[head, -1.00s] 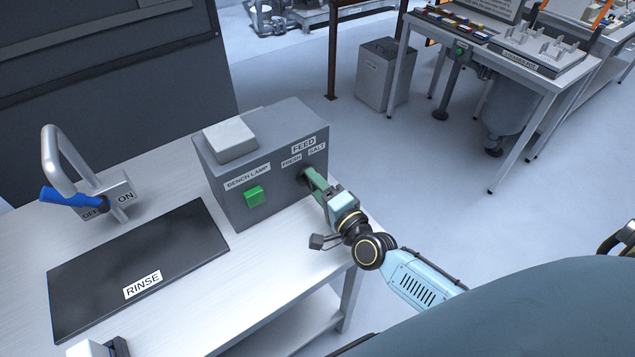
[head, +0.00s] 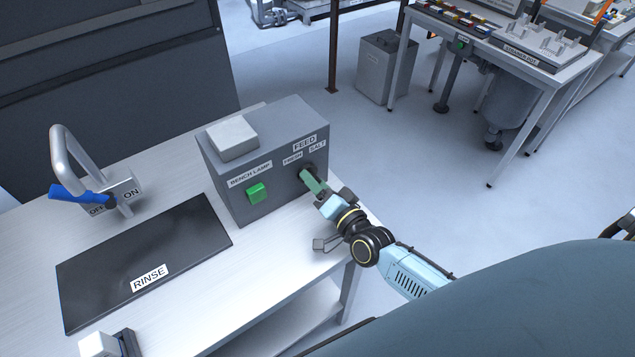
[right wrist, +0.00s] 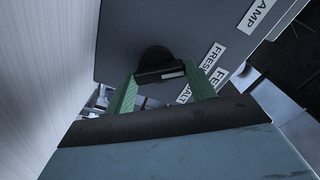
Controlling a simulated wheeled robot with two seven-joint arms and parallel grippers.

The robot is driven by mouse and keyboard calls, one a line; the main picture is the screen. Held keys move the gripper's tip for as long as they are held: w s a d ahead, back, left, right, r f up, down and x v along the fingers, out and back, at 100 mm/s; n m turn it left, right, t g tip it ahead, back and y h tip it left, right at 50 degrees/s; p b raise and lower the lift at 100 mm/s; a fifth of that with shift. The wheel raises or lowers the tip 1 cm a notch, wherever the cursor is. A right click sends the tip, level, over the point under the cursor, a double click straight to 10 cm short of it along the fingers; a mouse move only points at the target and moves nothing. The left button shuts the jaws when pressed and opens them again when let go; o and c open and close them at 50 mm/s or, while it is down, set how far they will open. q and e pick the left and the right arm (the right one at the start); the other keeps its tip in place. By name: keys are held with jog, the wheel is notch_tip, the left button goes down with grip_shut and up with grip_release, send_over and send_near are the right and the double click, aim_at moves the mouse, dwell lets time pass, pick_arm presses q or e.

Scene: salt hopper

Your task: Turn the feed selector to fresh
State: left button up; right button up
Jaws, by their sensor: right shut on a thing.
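The feed selector is a dark round knob with a raised bar, on the front of a grey box (head: 235,195) under the labels FEED, FRESH (head: 292,158) and SALT (head: 317,146). In the head view my right gripper (head: 308,180) covers most of it. In the right wrist view the selector (right wrist: 160,72) sits between the two green fingers of the right gripper (right wrist: 161,90), which is shut on its bar. A pale mark shows on the bar, but I cannot tell which label it points to. My left gripper is not in view.
A green bench lamp switch (head: 256,194) is left of the selector on the same box. A blue-handled tap (head: 82,195) and a black RINSE mat (head: 150,262) are on the left of the bench.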

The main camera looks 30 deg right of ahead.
jog(key=o, duration=1)
jog(key=shift+s, duration=0.1)
jog(key=s, duration=0.4)
jog(key=s+d, duration=0.1)
jog(key=s, duration=0.3)
jog(key=s+d, duration=0.1)
jog(key=s, duration=0.4)
jog(key=shift+a, duration=0.15)
